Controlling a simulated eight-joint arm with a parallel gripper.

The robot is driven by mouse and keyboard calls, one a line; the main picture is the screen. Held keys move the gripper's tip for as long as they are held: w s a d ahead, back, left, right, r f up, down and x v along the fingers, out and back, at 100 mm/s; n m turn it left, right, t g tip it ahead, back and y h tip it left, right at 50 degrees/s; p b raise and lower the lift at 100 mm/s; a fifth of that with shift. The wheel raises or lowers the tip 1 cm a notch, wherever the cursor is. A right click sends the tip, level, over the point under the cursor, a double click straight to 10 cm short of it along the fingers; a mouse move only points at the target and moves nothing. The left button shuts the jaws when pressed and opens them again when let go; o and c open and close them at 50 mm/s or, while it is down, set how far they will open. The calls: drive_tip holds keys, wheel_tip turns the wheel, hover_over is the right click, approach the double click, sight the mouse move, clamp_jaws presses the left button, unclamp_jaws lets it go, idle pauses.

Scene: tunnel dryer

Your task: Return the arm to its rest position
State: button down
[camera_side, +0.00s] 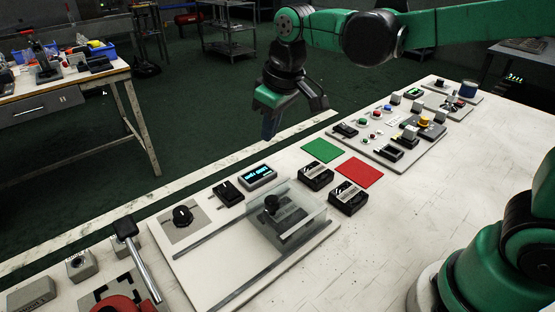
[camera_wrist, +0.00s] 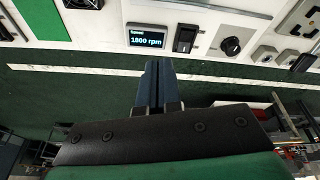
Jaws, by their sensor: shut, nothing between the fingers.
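My gripper (camera_side: 270,126) is in the upper middle of the side view, on the green arm. It hangs in the air near the far edge of the white workbench (camera_side: 300,265), apart from everything on it. Its dark blue fingers point down. In the wrist view the fingers (camera_wrist: 158,72) are together with nothing between them, and the display panel (camera_wrist: 148,37) reading 1800 rpm shows beyond their tips. The same display (camera_side: 258,176) is lit on the bench in the side view.
A clear cover (camera_side: 300,212) with a dark knob stands on a white panel. Beside it are a round dial (camera_side: 183,215), a green square (camera_side: 322,150) and a red square (camera_side: 359,172). A lever (camera_side: 140,262) stands at the lower left. The air around my gripper is clear.

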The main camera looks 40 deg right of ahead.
drive_tip(key=s+d+f+m+t, duration=0.1)
drive_tip(key=s+d+m+t, duration=0.2)
drive_tip(key=s, duration=0.6)
drive_tip(key=d+t, duration=0.1)
drive_tip(key=d, duration=0.1)
drive_tip(key=shift+s+d+f, duration=0.2)
drive_tip(key=shift+d+f, duration=0.1)
drive_tip(key=shift+f, duration=0.1)
